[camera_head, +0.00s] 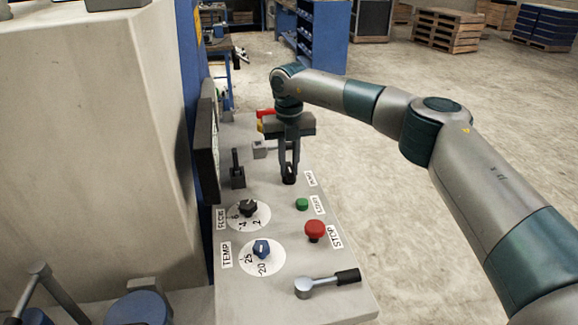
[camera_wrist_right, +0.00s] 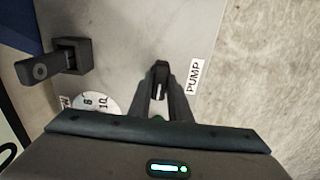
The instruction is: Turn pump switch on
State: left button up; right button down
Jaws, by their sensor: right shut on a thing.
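The pump switch (camera_head: 289,179) is a small black knob on the grey control panel (camera_head: 285,268), beside a label that reads PUMP (camera_wrist_right: 194,76). In the head view my right gripper (camera_head: 289,172) points down onto the switch from above. In the right wrist view the switch (camera_wrist_right: 161,70) sits between the tips of my right gripper (camera_wrist_right: 160,92), which is shut on it. The fingers partly hide the switch, so I cannot tell its setting. My left gripper is not in view.
Near the switch are a green start button (camera_head: 302,204), a red stop button (camera_head: 315,229), a black flow knob (camera_head: 249,208), a blue temp knob (camera_head: 262,248) and a black-handled lever (camera_head: 328,284). A black lever (camera_head: 237,170) stands left. A large beige cabinet (camera_head: 85,150) bounds the left side.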

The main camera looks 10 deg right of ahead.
aim_at(289, 167)
jog(key=shift+w+r, duration=0.1)
jog(key=shift+r, duration=0.05)
jog(key=c, duration=1.6)
grip_release()
jog(key=shift+c, duration=0.2)
jog(key=shift+r, duration=0.3)
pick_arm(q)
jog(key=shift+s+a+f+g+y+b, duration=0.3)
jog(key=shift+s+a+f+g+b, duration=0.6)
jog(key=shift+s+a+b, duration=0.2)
pick_arm(e)
notch_tip(289, 167, up, 17)
jog(key=shift+f, duration=0.15)
